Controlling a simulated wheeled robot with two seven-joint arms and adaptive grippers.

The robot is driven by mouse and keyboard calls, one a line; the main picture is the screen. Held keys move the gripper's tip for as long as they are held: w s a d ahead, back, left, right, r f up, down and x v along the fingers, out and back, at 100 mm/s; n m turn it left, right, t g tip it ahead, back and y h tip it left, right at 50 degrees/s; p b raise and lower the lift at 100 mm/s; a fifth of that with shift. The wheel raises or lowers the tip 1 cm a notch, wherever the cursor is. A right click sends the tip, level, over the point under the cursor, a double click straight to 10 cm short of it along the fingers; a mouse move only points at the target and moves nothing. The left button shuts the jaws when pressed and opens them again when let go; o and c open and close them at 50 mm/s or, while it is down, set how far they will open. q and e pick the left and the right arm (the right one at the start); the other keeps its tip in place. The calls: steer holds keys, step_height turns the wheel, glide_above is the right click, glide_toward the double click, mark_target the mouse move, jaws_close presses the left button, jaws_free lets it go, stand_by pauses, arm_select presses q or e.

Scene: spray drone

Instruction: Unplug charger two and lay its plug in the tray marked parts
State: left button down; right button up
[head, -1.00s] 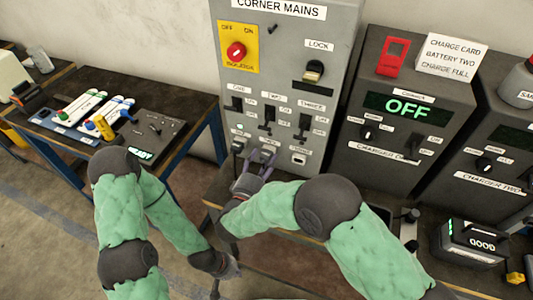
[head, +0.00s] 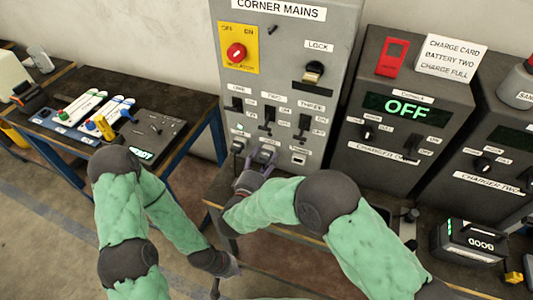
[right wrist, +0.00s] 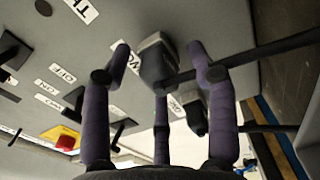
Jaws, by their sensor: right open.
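The grey corner mains cabinet (head: 285,75) has a row of plugs and sockets low on its front. A grey plug (right wrist: 157,62) in the right wrist view sits between the fingers of my open right gripper (right wrist: 160,52), with space beside it. In the head view my right gripper (head: 264,157) is at the middle plug, partly hiding it. Another plug (head: 238,146) is to its left. My left gripper (head: 222,282) hangs low near the front; its fingers are too unclear to judge. Charger two (head: 502,135) stands at the right. No tray marked parts can be read.
The first charger (head: 408,105) reads OFF beside the cabinet. A battery (head: 468,240) stands on the right of the dark bench. A side table (head: 165,85) at left carries colored tools and a panel. Bare floor lies between the benches.

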mark_target(264, 160)
steer(key=shift+p, duration=0.7)
stand_by(0.6)
jaws_close()
steer(key=shift+s+a+f+p, duration=0.15)
steer(key=shift+s+p, duration=0.1)
steer(key=shift+s, duration=0.2)
steer(key=shift+s+a+f+p, duration=0.1)
steer(key=shift+s+f+p, duration=0.1)
steer(key=shift+s, duration=0.25)
steer(key=shift+s+a+r+p, duration=0.2)
steer(key=shift+s+p, duration=0.1)
steer(key=shift+s, duration=0.1)
steer(key=shift+s+a+r+p, duration=0.15)
steer(key=shift+s+a+p, duration=0.1)
steer(key=shift+s, duration=0.1)
steer(key=shift+p+v, duration=0.6)
steer(key=shift+v, duration=0.55)
steer(key=shift+s, duration=0.1)
